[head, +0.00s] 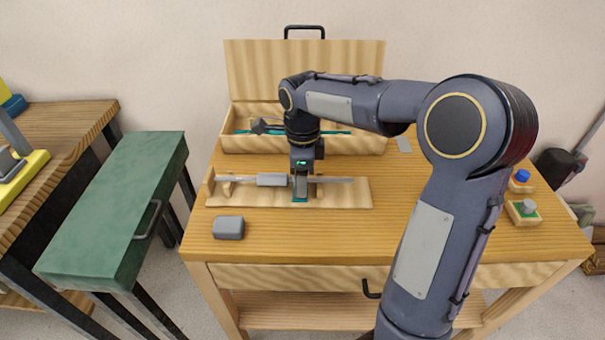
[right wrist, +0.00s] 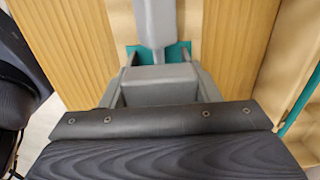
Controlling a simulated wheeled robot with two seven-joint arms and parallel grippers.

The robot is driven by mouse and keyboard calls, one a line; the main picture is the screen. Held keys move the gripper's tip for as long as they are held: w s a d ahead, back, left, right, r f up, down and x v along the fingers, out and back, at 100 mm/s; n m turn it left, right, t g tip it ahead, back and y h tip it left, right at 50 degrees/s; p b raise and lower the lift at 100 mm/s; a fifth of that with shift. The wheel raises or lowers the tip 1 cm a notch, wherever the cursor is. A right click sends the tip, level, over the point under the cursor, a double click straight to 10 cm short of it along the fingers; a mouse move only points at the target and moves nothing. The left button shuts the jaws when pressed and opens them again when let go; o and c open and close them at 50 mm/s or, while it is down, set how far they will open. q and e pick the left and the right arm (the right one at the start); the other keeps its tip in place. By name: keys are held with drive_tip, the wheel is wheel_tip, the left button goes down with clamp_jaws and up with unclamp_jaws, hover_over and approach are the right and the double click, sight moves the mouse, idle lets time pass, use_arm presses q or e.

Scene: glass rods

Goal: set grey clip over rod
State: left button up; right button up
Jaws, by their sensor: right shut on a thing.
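A pale rod (head: 338,180) lies level along a low wooden stand (head: 345,199), with a thicker light grey sleeve (head: 271,180) on its left part. The rod line also shows in the right wrist view (right wrist: 154,22), running down to my jaws. My right gripper (head: 300,190) points down at the middle of the stand. It is shut on the grey clip (right wrist: 162,84), which sits between its fingers at the rod. A teal piece (right wrist: 183,50) shows under the rod there. Whether the clip is seated is hidden by the gripper. My left gripper is out of view.
A rounded grey block (head: 228,228) lies on the table in front of the stand. An open wooden case (head: 235,145) with teal contents stands behind. Small blocks with a blue knob (head: 522,177) and a grey knob (head: 529,207) are at the right. A green side table (head: 115,205) is left.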

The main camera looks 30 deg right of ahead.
drive_tip(key=o, duration=1)
drive_tip(key=shift+o, duration=0.2)
wheel_tip(320, 180, up, 8)
drive_tip(key=shift+f+p, duration=0.1)
drive_tip(key=shift+p, duration=0.5)
drive_tip(key=shift+s+r+n, duration=0.3)
drive_tip(key=shift+s+n, duration=0.1)
drive_tip(key=s+a+n+t+y+p, duration=0.2)
drive_tip(key=s+a+n+p, duration=0.1)
drive_tip(key=s+n, duration=0.7)
drive_tip(key=s+a+n+t+y+p, duration=0.1)
drive_tip(key=s+a+n+t+p, duration=0.2)
drive_tip(key=s+n, duration=0.8)
drive_tip(key=shift+a+n+t+y, duration=0.3)
drive_tip(key=shift+a+n+y, duration=0.15)
drive_tip(key=shift+a, duration=0.45)
